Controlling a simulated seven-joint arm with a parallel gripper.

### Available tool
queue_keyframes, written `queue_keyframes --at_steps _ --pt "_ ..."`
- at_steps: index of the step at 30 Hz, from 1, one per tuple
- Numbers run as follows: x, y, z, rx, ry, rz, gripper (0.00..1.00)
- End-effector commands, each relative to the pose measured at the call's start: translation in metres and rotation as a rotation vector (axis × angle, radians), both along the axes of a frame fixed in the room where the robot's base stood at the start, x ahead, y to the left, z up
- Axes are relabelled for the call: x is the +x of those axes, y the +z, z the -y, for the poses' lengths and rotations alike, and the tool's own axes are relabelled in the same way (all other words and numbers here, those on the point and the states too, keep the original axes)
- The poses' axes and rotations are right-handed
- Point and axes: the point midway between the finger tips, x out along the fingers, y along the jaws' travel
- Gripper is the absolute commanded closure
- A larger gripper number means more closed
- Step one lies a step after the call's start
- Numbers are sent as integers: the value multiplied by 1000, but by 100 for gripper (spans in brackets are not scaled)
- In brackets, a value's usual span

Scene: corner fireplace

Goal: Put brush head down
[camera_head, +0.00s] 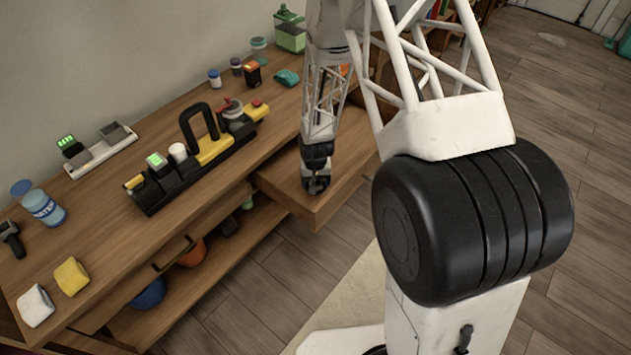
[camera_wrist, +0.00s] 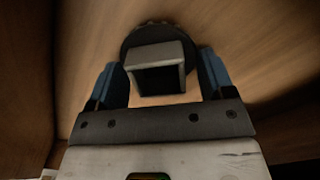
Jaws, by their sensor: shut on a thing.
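My gripper (camera_head: 316,182) points down over a lower wooden ledge or pulled-out drawer (camera_head: 305,207) at the front of the workbench. In the wrist view its two blue fingers (camera_wrist: 166,82) are closed on either side of the brush head (camera_wrist: 158,52), a dark round piece with a grey square socket facing the camera. The brush head's underside is hidden, and I cannot tell whether it touches the wood below. In the head view only a small dark shape shows at the fingertips.
The workbench (camera_head: 120,250) carries a black and yellow tool rack (camera_head: 160,185), a blue-labelled jar (camera_head: 46,210), white and yellow blocks, and small bottles at the back. A lower shelf holds orange and blue round things. Wooden walls border the wrist view.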

Motion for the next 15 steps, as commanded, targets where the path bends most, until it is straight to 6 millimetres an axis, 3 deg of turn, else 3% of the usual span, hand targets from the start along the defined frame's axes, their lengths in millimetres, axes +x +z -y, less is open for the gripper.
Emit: queue_keyframes --at_steps 15 --pt "0 -6 0 0 0 0 48"
